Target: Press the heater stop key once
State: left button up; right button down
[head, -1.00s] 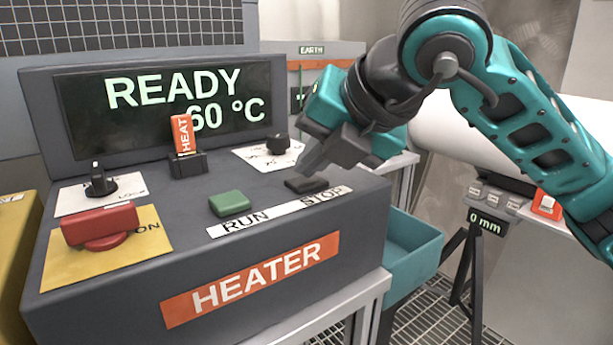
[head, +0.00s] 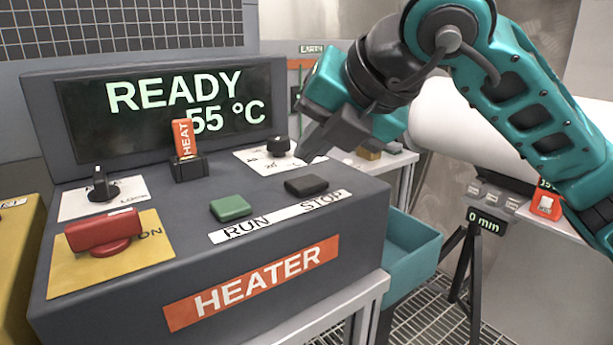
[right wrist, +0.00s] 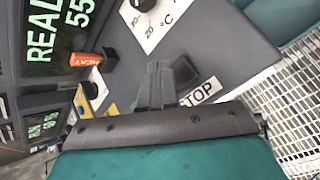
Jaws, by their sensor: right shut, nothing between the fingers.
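The heater panel (head: 120,275) is a dark grey console with a display (head: 170,105) reading READY and 55 °C. The stop key (head: 306,186) is a dark, flat key behind the white STOP label, right of the green run key (head: 231,207). My right gripper (head: 306,156) is shut and empty, above and behind the stop key and apart from it. In the right wrist view the shut fingers (right wrist: 155,88) hang over the panel beside the STOP label (right wrist: 203,92), and the stop key shows partly behind them. My left gripper is out of view.
A red switch (head: 103,232) on a yellow plate stands front left. A black knob (head: 101,184), an orange HEAT tag (head: 182,137) and a temperature knob (head: 279,146) rise from the panel. A teal bin (head: 412,256) hangs at the right.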

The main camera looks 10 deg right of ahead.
aim_at(313, 183)
jog(key=shift+r+p, duration=1.1)
jog(key=shift+r, duration=1.15)
jog(key=shift+f, duration=0.1)
